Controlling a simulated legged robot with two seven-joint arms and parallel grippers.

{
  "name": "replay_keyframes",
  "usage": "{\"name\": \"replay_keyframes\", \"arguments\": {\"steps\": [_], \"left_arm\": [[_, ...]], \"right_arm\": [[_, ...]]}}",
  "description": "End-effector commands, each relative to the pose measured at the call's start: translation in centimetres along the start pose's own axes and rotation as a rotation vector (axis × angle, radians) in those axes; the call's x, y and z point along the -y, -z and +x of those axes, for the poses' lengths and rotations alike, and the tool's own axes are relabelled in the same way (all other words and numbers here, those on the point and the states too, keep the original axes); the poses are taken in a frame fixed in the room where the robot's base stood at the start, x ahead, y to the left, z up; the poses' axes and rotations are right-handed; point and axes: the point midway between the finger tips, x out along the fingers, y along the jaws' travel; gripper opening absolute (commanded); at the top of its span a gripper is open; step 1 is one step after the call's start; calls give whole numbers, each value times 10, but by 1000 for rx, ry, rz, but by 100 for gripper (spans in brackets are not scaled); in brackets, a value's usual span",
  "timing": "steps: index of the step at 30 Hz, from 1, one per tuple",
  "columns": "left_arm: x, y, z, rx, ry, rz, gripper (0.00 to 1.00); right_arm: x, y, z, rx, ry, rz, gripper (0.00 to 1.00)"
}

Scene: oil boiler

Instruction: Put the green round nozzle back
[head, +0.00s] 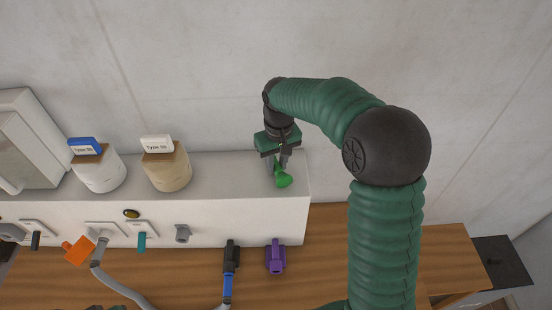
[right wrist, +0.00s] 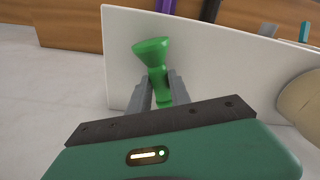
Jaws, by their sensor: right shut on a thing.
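The green round nozzle (head: 283,180) is held by my right gripper (head: 277,170) above the right end of the white ledge. In the right wrist view the nozzle (right wrist: 155,65) stands between the two grey fingers of the gripper (right wrist: 160,90), its wide round end pointing away from the palm. Whether it touches the ledge top cannot be told. My left gripper is not in view.
The white ledge (head: 220,175) carries two labelled canisters (head: 167,170) (head: 100,172) on the left. Along its front are an orange part (head: 78,250), a teal part (head: 142,242), a grey fitting (head: 182,233), a black-and-blue connector (head: 230,265) and a purple fitting (head: 275,257). A wall stands behind.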

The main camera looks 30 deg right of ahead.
Motion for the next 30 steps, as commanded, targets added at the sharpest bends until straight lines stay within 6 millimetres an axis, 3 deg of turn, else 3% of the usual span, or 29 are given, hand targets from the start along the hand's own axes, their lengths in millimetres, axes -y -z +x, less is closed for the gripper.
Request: {"name": "replay_keyframes", "arguments": {"steps": [9,10,15,26,30], "left_arm": [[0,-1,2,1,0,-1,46],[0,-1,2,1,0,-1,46],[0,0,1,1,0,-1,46],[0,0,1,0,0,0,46],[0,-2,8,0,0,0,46]], "right_arm": [[2,2,7,2,0,-2,0],[1,2,7,2,1,-2,25],[0,2,6,1,1,-1,46],[0,3,-1,-2,0,-1,46],[2,3,-27,-7,-2,-1,46]]}}
